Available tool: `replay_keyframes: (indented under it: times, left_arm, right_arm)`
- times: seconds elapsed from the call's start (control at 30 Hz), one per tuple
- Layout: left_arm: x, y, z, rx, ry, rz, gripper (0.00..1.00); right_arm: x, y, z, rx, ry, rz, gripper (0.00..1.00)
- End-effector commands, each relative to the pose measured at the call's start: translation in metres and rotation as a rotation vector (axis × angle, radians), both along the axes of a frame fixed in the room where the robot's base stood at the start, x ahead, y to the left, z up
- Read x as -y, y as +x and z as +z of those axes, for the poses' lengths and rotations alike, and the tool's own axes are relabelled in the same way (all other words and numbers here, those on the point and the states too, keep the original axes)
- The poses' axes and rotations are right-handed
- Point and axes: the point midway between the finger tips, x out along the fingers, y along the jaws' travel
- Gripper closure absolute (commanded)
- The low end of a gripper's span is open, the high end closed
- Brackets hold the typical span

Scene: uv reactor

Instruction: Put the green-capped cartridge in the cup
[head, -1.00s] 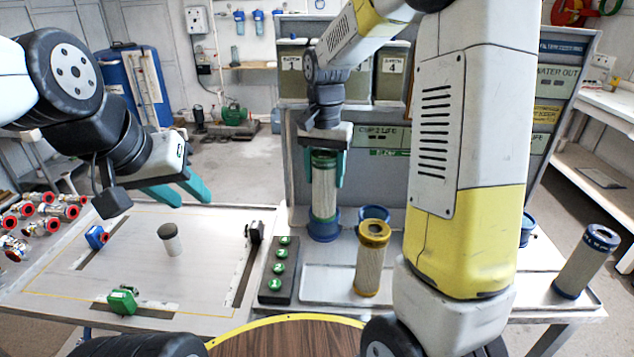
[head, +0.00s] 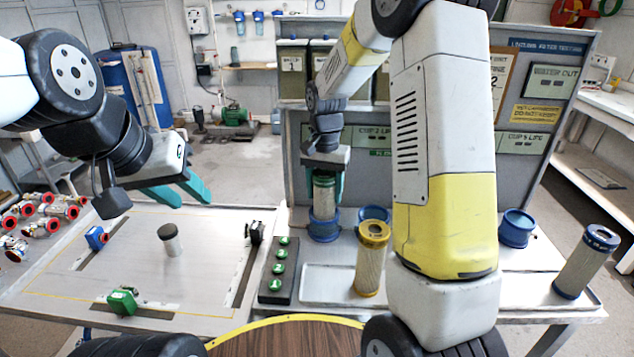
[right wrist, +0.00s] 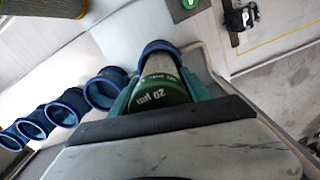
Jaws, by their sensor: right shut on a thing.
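The green-capped cartridge (head: 324,198) stands upright with its lower end inside a blue cup (head: 323,229) at the back of the bench. Its green cap, marked 20 µm, shows in the right wrist view (right wrist: 162,98), with the cup rim (right wrist: 158,46) around the body beyond it. My right gripper (head: 325,186) is shut on the cartridge near its cap, one teal finger on each side. How deep the cartridge sits in the cup is hidden. My left gripper (head: 187,196) is open and empty above the left table.
A yellow-capped cartridge (head: 370,262) stands in front of another blue cup (head: 374,214). Another blue cup (head: 516,229) stands right of my arm. A panel with green buttons (head: 277,270) and a grey-capped cylinder (head: 169,240) are to the left.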

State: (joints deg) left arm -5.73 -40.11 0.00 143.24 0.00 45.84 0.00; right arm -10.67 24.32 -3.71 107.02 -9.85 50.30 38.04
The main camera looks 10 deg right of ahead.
Motion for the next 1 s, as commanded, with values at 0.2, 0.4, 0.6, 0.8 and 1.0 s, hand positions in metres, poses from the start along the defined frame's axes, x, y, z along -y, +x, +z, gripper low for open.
replay_keyframes:
  times: [0.2,0.4,0.6,0.8,1.0]
  left_arm:
    - [0.0,0.0,0.0,0.0,0.0,0.0,0.64]
    - [0.0,0.0,0.0,0.0,0.0,0.0,0.64]
    - [0.0,0.0,0.0,0.0,0.0,0.0,0.64]
    - [0.0,0.0,0.0,0.0,0.0,0.0,0.64]
    - [0.0,0.0,0.0,0.0,0.0,0.0,0.64]
  right_arm:
    - [0.0,0.0,-0.003,0.0,0.0,0.001,0.35]
    - [0.0,0.0,-0.003,0.0,0.0,0.001,0.23]
    - [0.0,0.0,-0.001,0.001,0.0,0.001,0.23]
    - [0.0,0.001,0.025,0.004,0.0,0.001,0.23]
    - [0.0,0.001,0.059,0.003,0.0,0.002,0.23]
